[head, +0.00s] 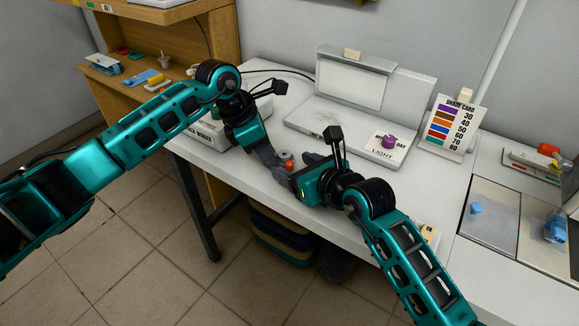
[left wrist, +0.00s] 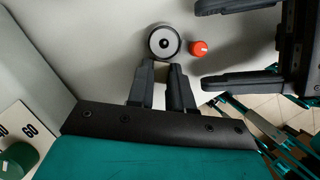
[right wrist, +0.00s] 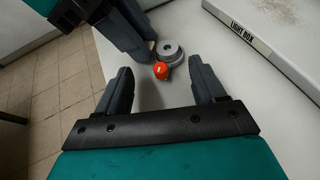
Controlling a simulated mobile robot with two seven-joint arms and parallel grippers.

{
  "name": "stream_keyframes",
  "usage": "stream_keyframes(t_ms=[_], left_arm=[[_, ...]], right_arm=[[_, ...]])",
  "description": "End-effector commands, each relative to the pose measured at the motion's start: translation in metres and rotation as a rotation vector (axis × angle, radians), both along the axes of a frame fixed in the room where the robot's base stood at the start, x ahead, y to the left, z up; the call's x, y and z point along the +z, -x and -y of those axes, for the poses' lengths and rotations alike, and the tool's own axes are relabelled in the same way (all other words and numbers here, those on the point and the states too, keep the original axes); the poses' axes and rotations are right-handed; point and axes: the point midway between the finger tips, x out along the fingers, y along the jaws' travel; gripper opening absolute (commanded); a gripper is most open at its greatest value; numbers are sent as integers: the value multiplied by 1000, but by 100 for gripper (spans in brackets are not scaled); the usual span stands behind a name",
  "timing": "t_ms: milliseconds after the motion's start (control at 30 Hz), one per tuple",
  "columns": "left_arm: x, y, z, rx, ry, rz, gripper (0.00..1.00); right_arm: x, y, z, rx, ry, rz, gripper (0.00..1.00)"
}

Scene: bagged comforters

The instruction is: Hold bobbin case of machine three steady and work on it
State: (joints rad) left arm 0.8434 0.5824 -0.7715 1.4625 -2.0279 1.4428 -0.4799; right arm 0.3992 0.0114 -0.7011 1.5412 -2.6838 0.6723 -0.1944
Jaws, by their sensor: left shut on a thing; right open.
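A round grey metal bobbin case (left wrist: 164,42) with a dark centre sits on the white table. It also shows in the right wrist view (right wrist: 170,50) and, small, in the head view (head: 286,155). My left gripper (left wrist: 164,62) is shut on its near edge. A small orange-red piece (right wrist: 161,70) lies close beside the case, also visible in the left wrist view (left wrist: 198,48). My right gripper (right wrist: 158,74) is open and empty, its fingers spread on either side of the orange-red piece but short of it. The machine number cannot be read.
A light box (head: 305,120) with a raised panel stands behind, a purple spool (head: 388,141) on its right end. A shade card (head: 453,122) stands to the right, near trays (head: 488,222) with blue items. A pale box (head: 210,132) is behind my left arm. The front table edge is close.

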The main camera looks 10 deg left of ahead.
Motion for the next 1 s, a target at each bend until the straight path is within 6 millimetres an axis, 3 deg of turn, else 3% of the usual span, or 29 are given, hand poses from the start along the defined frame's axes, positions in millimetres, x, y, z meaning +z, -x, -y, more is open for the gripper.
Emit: stream_keyframes(t_ms=[467,1000], left_arm=[[0,0,0,0,0,1,0],[0,0,0,0,0,1,0]], right_arm=[[1,1,2,0,0,0,69],[15,24,28,-1,-1,1,69]])
